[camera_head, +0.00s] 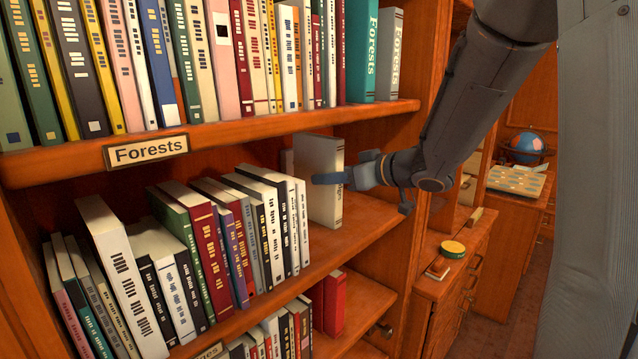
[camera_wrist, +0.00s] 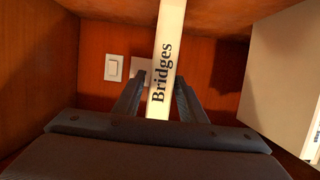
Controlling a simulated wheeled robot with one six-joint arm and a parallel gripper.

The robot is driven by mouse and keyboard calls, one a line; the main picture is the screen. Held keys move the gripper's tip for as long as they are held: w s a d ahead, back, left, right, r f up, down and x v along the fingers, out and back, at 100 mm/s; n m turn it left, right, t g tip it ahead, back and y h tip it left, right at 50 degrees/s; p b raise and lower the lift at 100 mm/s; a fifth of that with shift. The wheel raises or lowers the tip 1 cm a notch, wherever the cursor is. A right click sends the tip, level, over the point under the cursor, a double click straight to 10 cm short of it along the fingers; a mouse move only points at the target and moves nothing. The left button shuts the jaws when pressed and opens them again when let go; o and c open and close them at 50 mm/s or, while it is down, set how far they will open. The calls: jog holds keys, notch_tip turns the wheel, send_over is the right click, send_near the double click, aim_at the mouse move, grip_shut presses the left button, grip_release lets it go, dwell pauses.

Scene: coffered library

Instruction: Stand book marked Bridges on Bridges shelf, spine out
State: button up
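The Bridges book (camera_head: 316,158) is pale grey-white and stands upright at the right end of the row on the middle shelf (camera_head: 352,232). Its spine faces outward; the wrist view shows the name on the cream spine (camera_wrist: 166,60). My gripper (camera_head: 345,176) reaches in from the right at the spine and covers part of its lettering. In the wrist view my gripper (camera_wrist: 162,85) has one finger on each side of the book, with narrow gaps showing between fingers and spine.
A row of books (camera_head: 235,235) fills the middle shelf to the left of it. A pale book (camera_wrist: 285,75) is close by in the wrist view. The Forests shelf (camera_head: 270,122) is above. Free shelf room lies right of the book, before the upright panel (camera_head: 408,200).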

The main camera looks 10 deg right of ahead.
grip_shut()
jog(key=shift+r, duration=0.1)
jog(key=shift+r+p, duration=0.3)
jog(key=shift+p, duration=0.4)
jog(key=s+d+p, duration=1)
jog(key=s+d, duration=0.1)
jog(key=s, duration=0.4)
jog(key=shift+s, duration=0.2)
dwell(0.8)
jog(key=shift+d, duration=0.1)
